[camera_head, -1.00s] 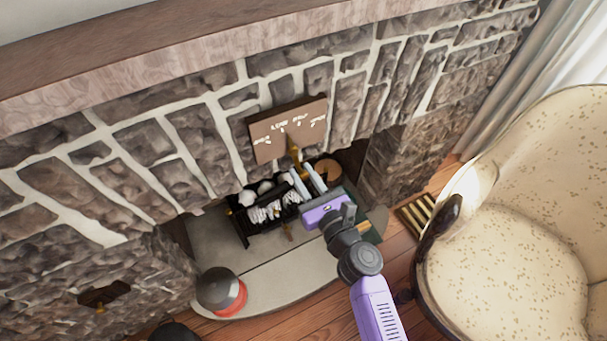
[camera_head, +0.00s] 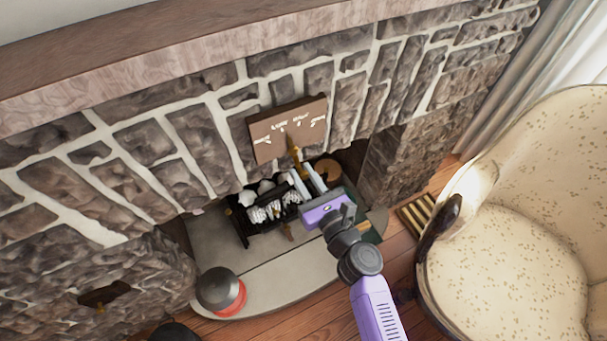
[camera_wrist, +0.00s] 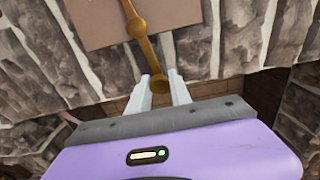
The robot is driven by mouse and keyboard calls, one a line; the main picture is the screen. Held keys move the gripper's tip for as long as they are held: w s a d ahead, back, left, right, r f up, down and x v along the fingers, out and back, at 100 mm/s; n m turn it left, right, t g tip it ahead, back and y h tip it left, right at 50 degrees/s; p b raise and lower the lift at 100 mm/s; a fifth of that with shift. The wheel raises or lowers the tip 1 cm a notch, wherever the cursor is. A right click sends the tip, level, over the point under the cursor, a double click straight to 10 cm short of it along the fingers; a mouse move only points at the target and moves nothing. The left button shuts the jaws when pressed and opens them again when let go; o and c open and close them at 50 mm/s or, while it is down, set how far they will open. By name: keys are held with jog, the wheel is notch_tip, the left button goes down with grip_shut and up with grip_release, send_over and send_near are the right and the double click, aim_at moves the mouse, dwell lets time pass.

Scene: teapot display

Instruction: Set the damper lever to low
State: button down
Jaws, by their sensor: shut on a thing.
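The damper lever (camera_head: 294,153) is a brass rod hanging from a brown plate (camera_head: 270,136) with white lettering on the stone fireplace front. The lettering is too small to read. In the wrist view the lever (camera_wrist: 146,50) runs down from the plate (camera_wrist: 180,12) at a slight slant and ends in a round knob. My gripper (camera_wrist: 161,88) has its two pale fingers on either side of the knob, shut on it. In the head view my gripper (camera_head: 306,178) is just below the plate, at the lever's lower end.
A black grate (camera_head: 247,222) with pale logs stands in the firebox, left of my gripper. A grey and red pot (camera_head: 222,290) sits on the hearth (camera_head: 290,272). A cream armchair (camera_head: 520,230) stands close on the right of my arm.

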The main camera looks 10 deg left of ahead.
jog(key=shift+w+d+r+n, duration=0.15)
jog(key=shift+w+d+n, duration=0.1)
jog(key=shift+n, duration=0.35)
jog(key=c, duration=1.2)
grip_release()
jog(key=shift+s, duration=0.1)
jog(key=v, duration=0.7)
jog(key=shift+s+d, duration=0.25)
jog(key=shift+s, duration=0.05)
